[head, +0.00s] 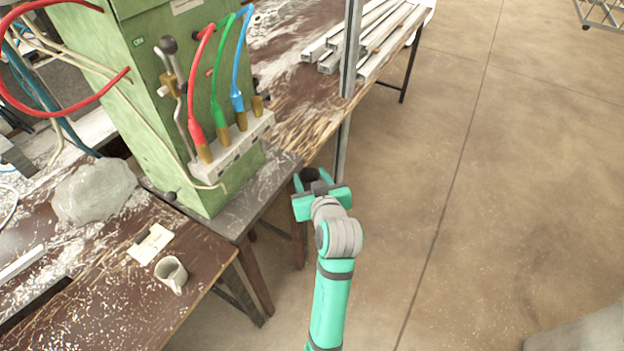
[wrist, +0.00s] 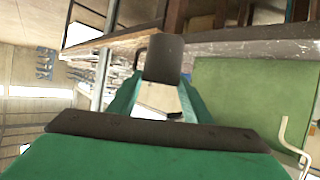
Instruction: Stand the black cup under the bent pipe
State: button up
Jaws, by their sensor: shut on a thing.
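The black cup (head: 309,175) is between the fingers of my gripper (head: 318,186), held in the air off the right edge of the bench, over the floor. In the wrist view the black cup (wrist: 165,60) shows at the fingertips, its handle pointing left. My gripper is shut on it. A pale bent pipe (wrist: 288,141) also shows at the lower right of the wrist view, against the green machine.
A white-grey mug (head: 171,272) stands on the brown table at lower left, near a paper card (head: 151,243) and a clear plastic bag (head: 95,190). Red, green and blue hoses join a pale block (head: 235,150). A metal post (head: 351,50) rises behind my gripper.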

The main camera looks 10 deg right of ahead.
jog(key=shift+w+a+f, duration=0.35)
jog(key=shift+w+a, duration=1.05)
jog(key=shift+a, duration=0.55)
jog(key=shift+w+a+f, duration=0.35)
jog(key=shift+w+a, duration=1.1)
jog(key=shift+a, duration=0.45)
jog(key=shift+w+a+f, duration=0.35)
jog(key=shift+w+a, duration=1.05)
jog(key=shift+a, duration=0.55)
jog(key=shift+w, duration=0.1)
jog(key=shift+a, duration=0.15)
jog(key=shift+s, duration=0.25)
jog(key=shift+w+f, duration=0.1)
jog(key=shift+f, duration=0.25)
jog(key=o, duration=1.2)
jog(key=shift+o, duration=0.2)
jog(key=shift+a, duration=0.1)
